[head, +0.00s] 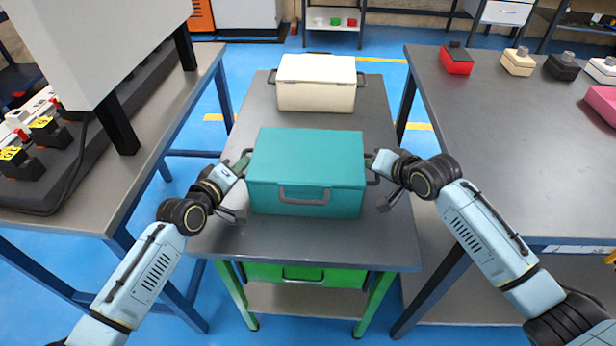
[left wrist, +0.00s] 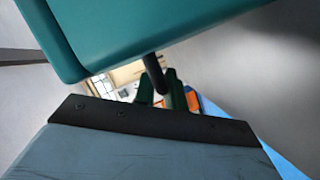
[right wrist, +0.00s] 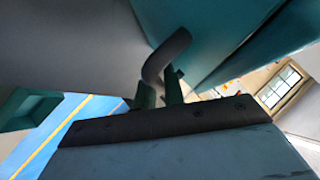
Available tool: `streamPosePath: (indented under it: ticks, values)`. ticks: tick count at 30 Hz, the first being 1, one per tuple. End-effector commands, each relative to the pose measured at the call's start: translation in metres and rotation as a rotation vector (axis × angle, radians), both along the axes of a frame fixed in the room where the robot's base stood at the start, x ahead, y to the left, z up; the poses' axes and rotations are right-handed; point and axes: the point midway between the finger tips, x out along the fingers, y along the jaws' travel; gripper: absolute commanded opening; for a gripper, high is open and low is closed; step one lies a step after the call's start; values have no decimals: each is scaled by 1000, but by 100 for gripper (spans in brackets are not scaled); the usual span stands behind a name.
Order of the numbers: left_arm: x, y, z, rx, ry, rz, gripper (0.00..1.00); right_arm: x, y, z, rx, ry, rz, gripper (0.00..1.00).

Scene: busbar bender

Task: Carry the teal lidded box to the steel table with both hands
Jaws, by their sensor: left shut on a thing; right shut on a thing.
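The teal lidded box (head: 306,168) is at the middle of a grey-topped stand (head: 325,238) with green front legs, its lid shut. I cannot tell whether it rests on the top or hangs just above it. My left gripper (head: 243,166) is shut on the dark handle at the box's left end; the left wrist view shows this handle (left wrist: 154,72) between the fingers. My right gripper (head: 375,166) is shut on the right end handle, which shows in the right wrist view (right wrist: 166,55). A larger grey steel table (head: 500,170) stands to the right.
A cream lidded box (head: 316,82) sits behind the teal one. A red block (head: 456,60) and several small items stand along the right table's far side. A left bench (head: 95,190) carries a white machine (head: 100,40). The right table's near part is clear.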

Motion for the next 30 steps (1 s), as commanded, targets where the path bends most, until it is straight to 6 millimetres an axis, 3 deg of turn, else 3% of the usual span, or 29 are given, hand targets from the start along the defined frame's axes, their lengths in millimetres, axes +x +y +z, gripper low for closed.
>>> streamPosePath:
  ticks: [16, 30]
  values:
    - [-1, 1, -3, 8, 2, 0, 0, 0, -1, 0, -1, 1, -1, 0]
    - [1, 1, 15, 5, -5, 1, 0, 1, -1, 17, 1, -6, -2, 0]
